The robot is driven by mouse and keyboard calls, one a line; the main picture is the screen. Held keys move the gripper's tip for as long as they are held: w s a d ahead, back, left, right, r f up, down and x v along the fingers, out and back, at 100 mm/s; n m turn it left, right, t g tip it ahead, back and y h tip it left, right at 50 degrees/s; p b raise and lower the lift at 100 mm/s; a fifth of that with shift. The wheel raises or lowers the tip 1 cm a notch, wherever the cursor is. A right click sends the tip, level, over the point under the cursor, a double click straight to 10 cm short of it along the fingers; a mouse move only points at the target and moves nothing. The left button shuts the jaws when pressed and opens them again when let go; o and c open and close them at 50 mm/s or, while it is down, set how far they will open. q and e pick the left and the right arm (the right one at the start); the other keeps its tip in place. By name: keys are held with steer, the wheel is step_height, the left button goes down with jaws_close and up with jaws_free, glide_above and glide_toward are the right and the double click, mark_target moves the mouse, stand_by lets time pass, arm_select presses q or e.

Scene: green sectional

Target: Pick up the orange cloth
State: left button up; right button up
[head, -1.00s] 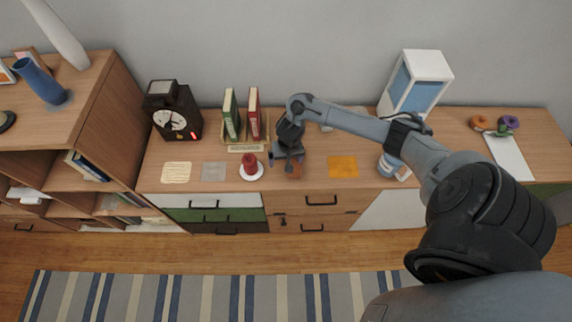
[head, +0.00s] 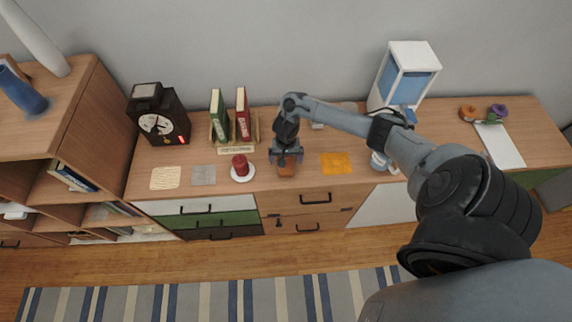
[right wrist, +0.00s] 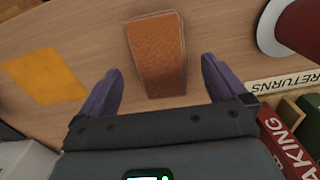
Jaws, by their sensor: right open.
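A flat, square orange cloth (head: 336,163) lies on the wooden cabinet top, right of my right gripper in the head view. In the right wrist view the cloth (right wrist: 45,77) is at the left, outside the fingers. My right gripper (head: 286,158) is open and points down over a rust-orange, textured, block-like piece (head: 287,170). In the right wrist view this piece (right wrist: 157,57) shows between the spread purple fingers (right wrist: 162,68), with gaps on both sides. My left gripper is not in view.
A red candle (head: 240,165) on a white saucer stands just left of the gripper. Books (head: 243,115) in a holder with a sign (head: 232,150) are behind it. Cream (head: 165,178) and grey (head: 203,175) squares lie further left. A white-and-blue dispenser (head: 405,78) stands back right.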

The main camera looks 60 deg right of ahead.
steer(key=shift+f, duration=1.5)
steer(key=c, duration=1.1)
